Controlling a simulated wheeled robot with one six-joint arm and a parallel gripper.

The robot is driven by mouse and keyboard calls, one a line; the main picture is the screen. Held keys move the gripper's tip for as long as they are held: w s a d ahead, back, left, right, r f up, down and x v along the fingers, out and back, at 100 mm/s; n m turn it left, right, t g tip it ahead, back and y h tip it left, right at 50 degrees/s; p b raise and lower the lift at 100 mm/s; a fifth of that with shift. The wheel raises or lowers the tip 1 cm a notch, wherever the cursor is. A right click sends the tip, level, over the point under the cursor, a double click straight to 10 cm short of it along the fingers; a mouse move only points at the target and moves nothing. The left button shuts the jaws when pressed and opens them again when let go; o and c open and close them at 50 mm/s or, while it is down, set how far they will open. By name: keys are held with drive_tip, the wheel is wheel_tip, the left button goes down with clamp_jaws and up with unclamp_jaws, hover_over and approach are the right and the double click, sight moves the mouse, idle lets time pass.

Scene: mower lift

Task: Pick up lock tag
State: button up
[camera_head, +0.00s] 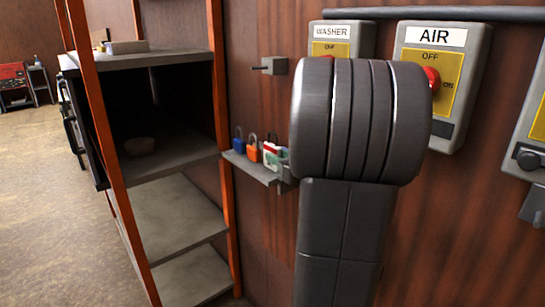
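A small grey wall ledge (250,168) holds a blue padlock (239,146), an orange padlock (253,154) and a red-and-white item (269,151). A white-and-green piece (274,164) shows at the ledge's right end. One of these last two pieces looks like the lock tag, but they are too small to read and partly overlap. My dark arm stands large in front of the wall, just right of the ledge, and hides what lies behind it. My gripper cannot be made out in this view.
A WASHER switch box (341,39) and an AIR switch box (440,82) are on the wooden wall. A small grey wall fitting (272,66) juts out above the ledge. Floor is open at far left.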

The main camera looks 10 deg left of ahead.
sight(267, 142)
drive_tip(key=x, duration=0.5)
drive_tip(key=shift+w+f, duration=0.15)
drive_tip(key=shift+f, duration=0.1)
drive_tip(key=shift+c, duration=0.3)
clamp_jaws()
drive_tip(key=shift+r, duration=0.1)
drive_tip(key=shift+r, duration=0.3)
wheel_tip(267, 142, up, 3)
drive_tip(key=shift+a+p, duration=0.1)
drive_tip(key=shift+p, duration=0.2)
drive_tip(key=s+a+b, duration=0.3)
drive_tip(key=s+a, duration=0.7)
drive_tip(key=s, duration=0.4)
drive_tip(key=shift+a+b, duration=0.35)
drive_tip(key=shift+a, duration=0.05)
